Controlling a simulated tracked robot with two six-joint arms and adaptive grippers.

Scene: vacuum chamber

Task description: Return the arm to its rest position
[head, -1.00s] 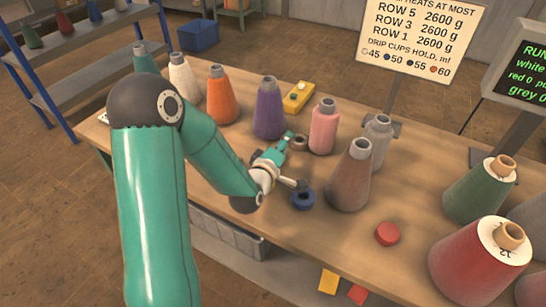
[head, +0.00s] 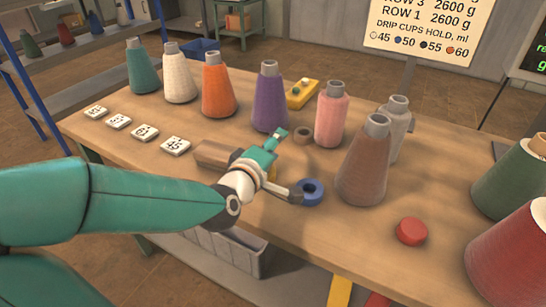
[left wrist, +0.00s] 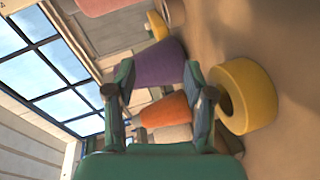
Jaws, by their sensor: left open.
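My left arm (head: 120,200), green with a white wrist, reaches in from the left over the wooden table (head: 420,180). My left gripper (head: 289,164) is open, with nothing seen between its fingers. In the left wrist view its two fingers (left wrist: 158,95) stand apart, with the purple cone (left wrist: 158,62) and orange cone (left wrist: 168,110) beyond them. A yellow ring (left wrist: 245,97) is close beside the right-hand finger there; in the head view it is mostly hidden behind the gripper. One finger is close to the blue ring (head: 314,191); I cannot tell if they touch. My right gripper is not in view.
A brown block (head: 215,154) and several number cards (head: 145,132) lie left. A red disc (head: 411,231) lies near the front edge.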

